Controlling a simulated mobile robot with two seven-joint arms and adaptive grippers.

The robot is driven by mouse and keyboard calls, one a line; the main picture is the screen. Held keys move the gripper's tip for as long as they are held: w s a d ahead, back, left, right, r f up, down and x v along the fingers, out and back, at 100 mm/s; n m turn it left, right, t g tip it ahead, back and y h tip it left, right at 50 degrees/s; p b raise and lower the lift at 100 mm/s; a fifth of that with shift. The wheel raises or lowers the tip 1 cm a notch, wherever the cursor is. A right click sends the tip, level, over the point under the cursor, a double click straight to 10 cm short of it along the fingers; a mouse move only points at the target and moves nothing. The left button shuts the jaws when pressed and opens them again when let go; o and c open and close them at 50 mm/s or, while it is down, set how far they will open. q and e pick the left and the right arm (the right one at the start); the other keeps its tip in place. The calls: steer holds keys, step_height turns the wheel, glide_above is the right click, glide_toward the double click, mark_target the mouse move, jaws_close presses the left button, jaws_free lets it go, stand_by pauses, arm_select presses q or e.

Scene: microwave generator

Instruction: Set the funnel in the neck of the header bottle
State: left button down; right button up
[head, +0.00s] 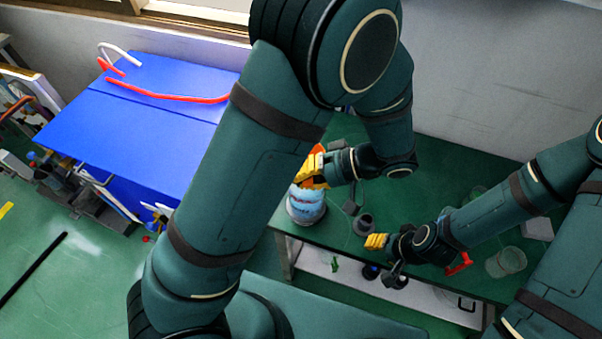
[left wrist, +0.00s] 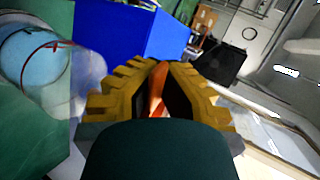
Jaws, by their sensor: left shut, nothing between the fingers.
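A clear bottle with blue contents (head: 306,207), which looks like the header bottle, stands on the green bench beneath my left gripper. It also shows at the left of the left wrist view (left wrist: 35,62). An orange piece, probably the funnel (head: 319,150), shows just behind the yellow fingers of my left gripper (head: 308,174). In the left wrist view the orange (left wrist: 157,88) shows between the finger outlines, but the fingers are shut with nothing gripped. The bottle's neck is hidden. My right gripper (head: 376,241) is low over the bench's front edge; its finger gap is unclear.
The green bench (head: 440,165) has free room towards the back wall. A dark grey cup (head: 363,223) stands between the grippers. A clear beaker (head: 507,262) and a red-handled part (head: 459,264) are at the right. A blue cabinet (head: 150,110) stands left of the bench.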

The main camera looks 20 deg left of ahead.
arm_select(q)
steer(key=c, duration=1.7)
jaws_free()
steer(key=shift+f+b, duration=0.35)
steer(key=shift+f, duration=0.15)
steer(key=o, duration=0.6)
steer(key=shift+o, duration=0.2)
steer(key=v, duration=1.2)
